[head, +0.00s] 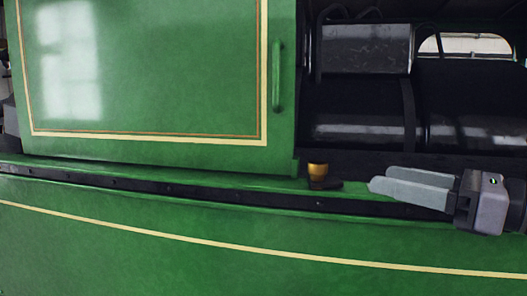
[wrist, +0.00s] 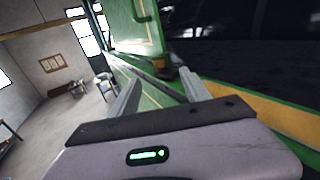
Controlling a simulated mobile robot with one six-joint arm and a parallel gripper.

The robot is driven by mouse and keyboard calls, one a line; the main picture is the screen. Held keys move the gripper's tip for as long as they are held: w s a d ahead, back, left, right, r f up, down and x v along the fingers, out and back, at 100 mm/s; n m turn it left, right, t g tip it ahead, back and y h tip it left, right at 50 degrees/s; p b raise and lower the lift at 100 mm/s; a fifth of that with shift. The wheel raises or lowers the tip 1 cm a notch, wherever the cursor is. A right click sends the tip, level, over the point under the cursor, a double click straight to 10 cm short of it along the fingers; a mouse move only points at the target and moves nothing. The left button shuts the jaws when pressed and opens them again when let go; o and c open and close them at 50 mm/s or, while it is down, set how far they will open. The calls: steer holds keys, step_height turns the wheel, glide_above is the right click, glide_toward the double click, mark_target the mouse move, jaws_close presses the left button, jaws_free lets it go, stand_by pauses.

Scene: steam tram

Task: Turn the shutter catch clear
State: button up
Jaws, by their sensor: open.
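The shutter catch (head: 318,172) is a small brass knob with a dark lever at its foot. It sits on the green ledge just right of the lower right corner of the green shutter (head: 150,80). The lever points right, toward my gripper. My gripper (head: 379,179) is open and empty, a short way right of the catch, its fingers pointing left along the ledge. In the wrist view the catch (wrist: 168,70) shows small and dark beyond the fingertips (wrist: 161,80). The exact lever angle is hard to tell there.
A green vertical handle (head: 277,76) stands on the shutter's right edge. A dark slotted rail (head: 150,188) runs along the ledge. Right of the shutter is a dark opening with black cylindrical machinery (head: 365,48). The wrist view shows open floor (wrist: 75,110) on the left.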

mark_target(325, 167)
steer(key=p+x, duration=0.3)
steer(key=x, duration=1.1)
jaws_close()
steer(key=shift+a+f+m+t+h+b, duration=0.1)
steer(key=shift+m+t+h+b, duration=0.05)
steer(key=shift+m+t+h, duration=0.4)
steer(key=shift+a+m+t+h+b, duration=0.15)
steer(key=shift+m+t+h, duration=0.2)
steer(key=shift+h, duration=0.3)
steer(key=shift+d+m+t+h, duration=0.15)
steer(key=shift+m+t+h, duration=0.4)
steer(key=shift+h, duration=0.25)
